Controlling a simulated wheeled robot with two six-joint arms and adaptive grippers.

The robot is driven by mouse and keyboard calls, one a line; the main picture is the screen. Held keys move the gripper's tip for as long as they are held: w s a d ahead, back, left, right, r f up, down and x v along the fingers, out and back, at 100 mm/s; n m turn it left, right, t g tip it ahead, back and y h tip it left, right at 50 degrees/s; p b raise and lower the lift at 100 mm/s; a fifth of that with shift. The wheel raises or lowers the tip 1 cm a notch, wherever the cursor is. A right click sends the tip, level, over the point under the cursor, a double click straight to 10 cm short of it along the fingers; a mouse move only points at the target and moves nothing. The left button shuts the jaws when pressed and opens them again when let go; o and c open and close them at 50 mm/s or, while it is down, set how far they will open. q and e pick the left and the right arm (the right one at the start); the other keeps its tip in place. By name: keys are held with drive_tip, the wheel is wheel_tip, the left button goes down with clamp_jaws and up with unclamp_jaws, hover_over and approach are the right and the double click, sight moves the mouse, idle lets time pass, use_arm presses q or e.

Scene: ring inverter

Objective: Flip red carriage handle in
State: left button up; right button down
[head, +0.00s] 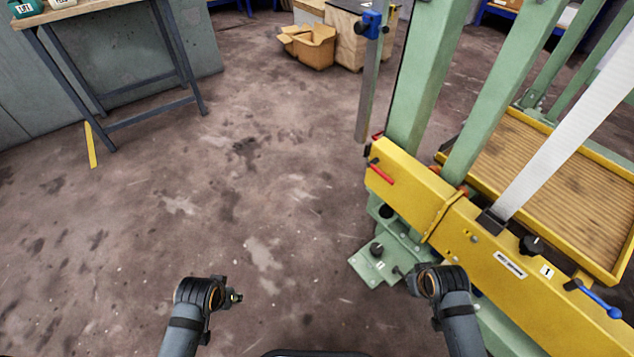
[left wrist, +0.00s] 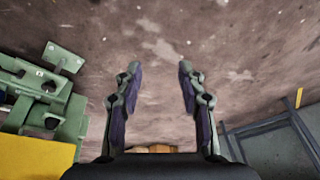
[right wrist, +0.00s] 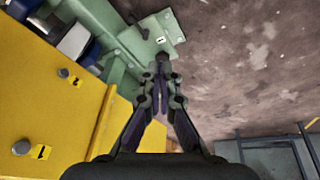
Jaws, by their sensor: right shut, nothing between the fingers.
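The red handle (head: 382,174) sticks out from the left end of the yellow carriage (head: 470,235) in the head view, angled down to the right. I cannot make it out in either wrist view. In the left wrist view my left gripper (left wrist: 159,70) is open and empty, with bare floor beyond its fingertips. In the right wrist view my right gripper (right wrist: 161,78) is shut with nothing between its fingers, beside the yellow and green machine. Both grippers are apart from the red handle. In the head view only my arm links show at the bottom.
Green posts (head: 425,80) rise behind the carriage. A blue handle (head: 600,300) sits at its right end, and a green base plate (head: 375,265) with a black knob juts out below. A workbench (head: 100,12) and a cardboard box (head: 308,48) stand farther back.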

sight(383, 173)
use_arm(q)
drive_tip(key=s+d+f+h+b, duration=0.2)
drive_tip(key=s+d+f+b, duration=0.1)
drive_tip(key=d+f, duration=0.1)
drive_tip(key=shift+s+d+f, duration=0.15)
drive_tip(key=shift+f, duration=0.2)
use_arm(e)
drive_tip(key=w+a+r+n+t+y, duration=0.1)
drive_tip(key=w+r+n+t+y, duration=0.3)
drive_tip(key=w+r, duration=1.7)
drive_tip(key=w+n, duration=0.2)
drive_tip(key=n, duration=0.1)
drive_tip(key=shift+y, duration=0.3)
